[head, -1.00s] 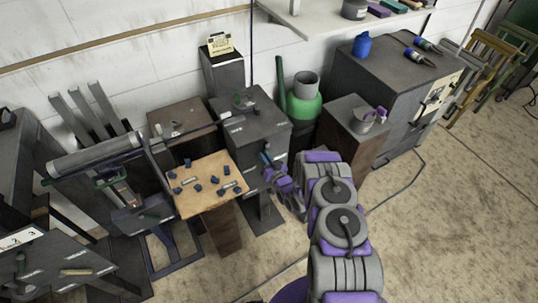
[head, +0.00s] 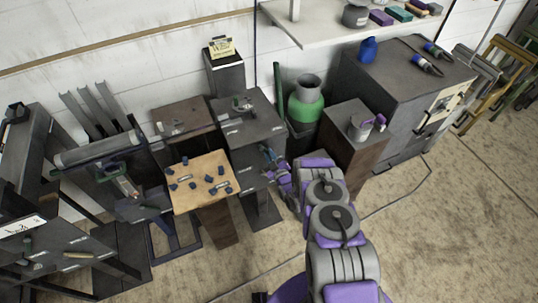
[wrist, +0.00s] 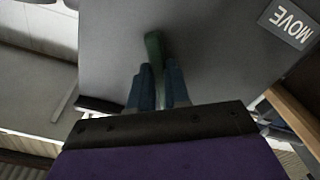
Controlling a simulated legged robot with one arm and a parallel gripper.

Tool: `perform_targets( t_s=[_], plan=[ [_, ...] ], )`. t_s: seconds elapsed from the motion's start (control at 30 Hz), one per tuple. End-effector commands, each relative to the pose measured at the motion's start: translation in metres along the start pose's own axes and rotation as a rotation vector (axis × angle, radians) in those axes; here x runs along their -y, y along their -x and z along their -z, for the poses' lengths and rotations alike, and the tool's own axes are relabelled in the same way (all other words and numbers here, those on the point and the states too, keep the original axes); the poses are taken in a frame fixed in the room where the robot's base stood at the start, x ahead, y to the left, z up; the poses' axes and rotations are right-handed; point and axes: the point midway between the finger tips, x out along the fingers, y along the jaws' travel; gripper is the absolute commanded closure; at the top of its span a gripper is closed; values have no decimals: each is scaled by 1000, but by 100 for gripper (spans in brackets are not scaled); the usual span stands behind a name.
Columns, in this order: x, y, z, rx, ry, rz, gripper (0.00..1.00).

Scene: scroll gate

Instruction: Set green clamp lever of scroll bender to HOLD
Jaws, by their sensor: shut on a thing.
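In the wrist view, a green lever (wrist: 153,48) stands out from a grey panel (wrist: 205,55). The two blue fingers of my gripper (wrist: 158,72) are on either side of it, shut on it. The lever's lower part is hidden between the fingers. A plate reading MOVE (wrist: 287,22) is on the panel at the upper right, seen turned over. No HOLD label is readable. In the head view, my gripper (head: 270,156) is at the front of a dark grey cabinet (head: 253,130); the lever is too small to tell there.
A wooden-topped stand with several blue pegs (head: 206,197) is close left of my gripper. A green bottle-shaped tank (head: 306,104) and a cabinet with a mug (head: 360,128) stand to the right. Open floor lies at the lower right.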

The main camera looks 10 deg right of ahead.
Motion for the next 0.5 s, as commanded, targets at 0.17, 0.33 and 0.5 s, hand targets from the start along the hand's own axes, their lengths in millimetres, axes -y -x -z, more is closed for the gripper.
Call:
perform_targets(
  t_s=[0.17, 0.33, 0.5],
  plan=[
    [-5, 1, -1, 4, 48, -5, 100],
    [-6, 0, -1, 3, 66, -4, 100],
    [-6, 0, -1, 2, 68, -4, 100]
  ],
)
